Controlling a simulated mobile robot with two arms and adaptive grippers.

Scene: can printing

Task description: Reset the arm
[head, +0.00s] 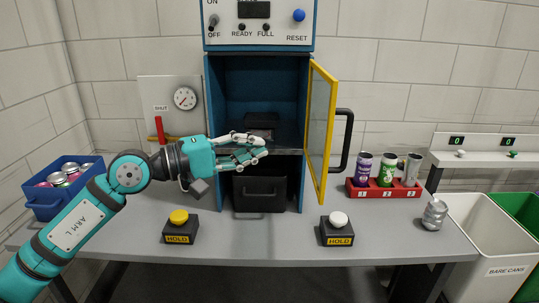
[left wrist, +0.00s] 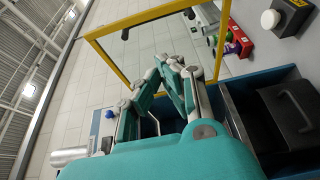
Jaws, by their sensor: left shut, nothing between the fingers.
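My left gripper (head: 262,154) is shut and empty. It is level in front of the open blue cabinet (head: 306,190), pointing right towards the door side. In the left wrist view my left gripper (left wrist: 177,62) shows its fingertips close together, with the yellow-framed door behind them. My left arm (head: 75,225) comes in from the lower left over the table. My right gripper is not in view. The yellow-framed glass door (head: 318,130) stands open to the right, with a dark handle (head: 343,140). A dark fixture inside the cabinet (head: 262,122) is partly hidden behind my gripper.
A red lever (head: 160,130) stands behind my left wrist. Yellow (head: 179,217) and white (head: 338,219) HOLD buttons stand in front. A red rack (head: 384,193) holds three cans; a silver can (head: 434,215) stands nearby. A blue bin (head: 45,205) holds cans. White (head: 480,250) and green (head: 522,215) bins stand right.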

